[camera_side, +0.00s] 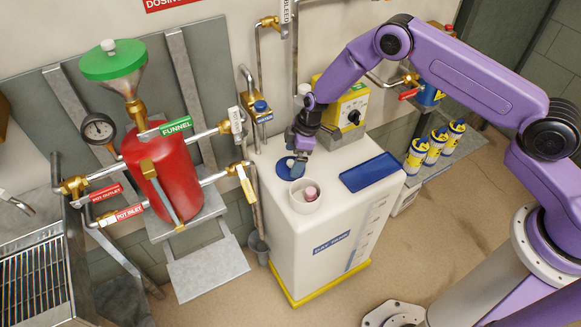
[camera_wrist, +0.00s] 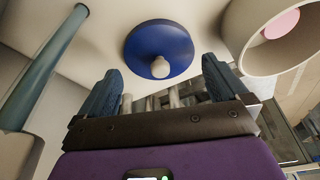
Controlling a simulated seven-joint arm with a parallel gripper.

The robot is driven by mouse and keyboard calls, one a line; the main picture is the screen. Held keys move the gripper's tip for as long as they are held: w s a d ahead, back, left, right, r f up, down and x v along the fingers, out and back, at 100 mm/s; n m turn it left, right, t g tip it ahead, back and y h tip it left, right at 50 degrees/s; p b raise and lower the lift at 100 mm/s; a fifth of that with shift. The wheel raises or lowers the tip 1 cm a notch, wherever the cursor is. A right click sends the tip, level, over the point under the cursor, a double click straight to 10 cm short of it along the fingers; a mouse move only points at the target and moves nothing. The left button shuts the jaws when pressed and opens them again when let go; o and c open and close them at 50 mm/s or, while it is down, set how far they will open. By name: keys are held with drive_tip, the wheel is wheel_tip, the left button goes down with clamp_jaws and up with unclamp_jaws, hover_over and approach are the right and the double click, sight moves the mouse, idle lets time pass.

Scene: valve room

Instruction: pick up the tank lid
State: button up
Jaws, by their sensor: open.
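The tank lid looks to be a round blue disc (camera_side: 284,171) with a pale knob, lying on top of the white day tank (camera_side: 310,240). In the wrist view the blue lid (camera_wrist: 160,38) and its pale knob (camera_wrist: 160,68) show just ahead of and between the fingers. My gripper (camera_side: 297,165) is open and low over the lid, covering part of it in the side view. In the wrist view my gripper (camera_wrist: 160,68) has nothing gripped; I cannot tell whether the knob lies between the fingertips in depth.
A white round collar (camera_side: 305,204) with a pink object inside stands close by the lid. A blue rectangular panel (camera_side: 371,171) lies on the tank's right. A yellow pump box (camera_side: 345,105) stands behind. The red pot (camera_side: 165,175) and its pipes are at left.

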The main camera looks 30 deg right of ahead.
sight(284, 165)
drive_tip(key=shift+x, duration=1.25)
drive_tip(key=c, duration=0.7)
drive_tip(key=shift+o, duration=0.2)
drive_tip(key=shift+r, duration=0.15)
